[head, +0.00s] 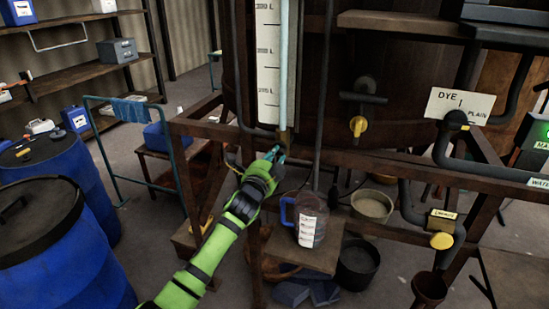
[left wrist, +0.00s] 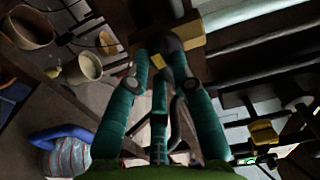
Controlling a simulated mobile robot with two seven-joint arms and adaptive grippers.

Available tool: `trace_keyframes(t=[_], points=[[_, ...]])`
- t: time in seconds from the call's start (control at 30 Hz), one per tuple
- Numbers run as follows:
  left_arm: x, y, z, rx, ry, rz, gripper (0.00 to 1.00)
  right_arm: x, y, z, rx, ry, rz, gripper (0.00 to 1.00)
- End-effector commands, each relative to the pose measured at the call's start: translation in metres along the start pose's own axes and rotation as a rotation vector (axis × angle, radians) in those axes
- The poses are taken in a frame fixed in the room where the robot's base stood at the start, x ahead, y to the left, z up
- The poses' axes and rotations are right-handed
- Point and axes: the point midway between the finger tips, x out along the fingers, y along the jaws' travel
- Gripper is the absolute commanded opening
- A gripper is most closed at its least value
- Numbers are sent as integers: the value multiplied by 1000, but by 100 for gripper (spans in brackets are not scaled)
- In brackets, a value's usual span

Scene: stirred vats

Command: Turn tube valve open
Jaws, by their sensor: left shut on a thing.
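The tube valve (head: 287,139) sits at the foot of the upright pale sight tube (head: 284,70), beside the white scale board (head: 268,75). In the left wrist view its brass-coloured body (left wrist: 198,36) is at the top centre. My left gripper (head: 278,154) reaches up to the valve from below left in the head view. In the left wrist view the teal fingers of my left gripper (left wrist: 163,50) are closed around a small dark part just at the valve body. The fingers hide most of that part, and the lever's angle is unclear. My right gripper is not in view.
A jug with a blue handle (head: 308,220) stands on a low wooden stand below the valve. The wooden frame rail (head: 215,130) runs close by the gripper. A tap with a yellow knob (head: 358,126) is to the right. Blue drums (head: 60,240) stand at the left.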

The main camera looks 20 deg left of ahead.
Motion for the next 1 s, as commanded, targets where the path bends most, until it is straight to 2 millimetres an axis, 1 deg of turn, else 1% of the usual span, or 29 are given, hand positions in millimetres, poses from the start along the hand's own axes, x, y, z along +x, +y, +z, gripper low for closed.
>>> trace_keyframes(t=[0.27, 1.0], points=[[0, -1, -1, -226, -1, -2, 0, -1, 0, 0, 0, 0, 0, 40], [0, -4, -4, -931, 0, -3, 0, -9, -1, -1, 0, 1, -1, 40]])
